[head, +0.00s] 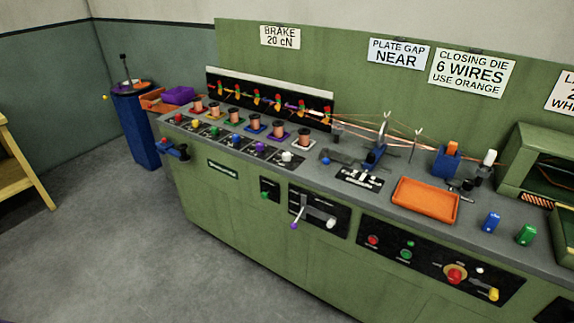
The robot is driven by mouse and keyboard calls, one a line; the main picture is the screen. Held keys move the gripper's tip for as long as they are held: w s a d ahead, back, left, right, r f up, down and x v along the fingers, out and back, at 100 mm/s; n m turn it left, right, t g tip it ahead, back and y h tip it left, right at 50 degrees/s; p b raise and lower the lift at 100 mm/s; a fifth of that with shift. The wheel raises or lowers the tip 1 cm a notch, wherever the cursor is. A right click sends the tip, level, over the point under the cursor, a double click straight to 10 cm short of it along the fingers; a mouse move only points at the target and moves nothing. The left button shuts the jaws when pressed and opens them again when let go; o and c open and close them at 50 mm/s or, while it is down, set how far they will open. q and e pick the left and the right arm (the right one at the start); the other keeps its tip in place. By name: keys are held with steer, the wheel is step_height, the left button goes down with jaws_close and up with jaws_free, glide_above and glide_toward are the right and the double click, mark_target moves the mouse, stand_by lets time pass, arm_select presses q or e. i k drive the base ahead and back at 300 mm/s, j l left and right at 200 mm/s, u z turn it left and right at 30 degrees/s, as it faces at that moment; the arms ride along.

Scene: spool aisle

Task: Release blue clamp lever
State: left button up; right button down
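A small blue ball knob (325,158) sits at the left end of a short dark lever or block on the grey bench top, right of the spool row. It may be the blue clamp lever; its exact position is too small to tell. A blue bracket with a thin upright wheel (375,157) stands to its right, with copper wires running past. A blue vice-like part (174,150) is fixed at the bench's left end. Neither of my grippers shows in this view.
The green bench (260,240) has copper spools (255,122), coloured knobs, a purple-tipped crank (294,225) and a button panel (440,265). An orange tray (425,200) lies on top. A blue bin (138,125) stands at the left end. The floor (130,240) in front is clear.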

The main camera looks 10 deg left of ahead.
mark_target(325, 160)
steer(key=u, duration=1)
steer(key=i+l, duration=0.2)
steer(key=i, duration=0.3)
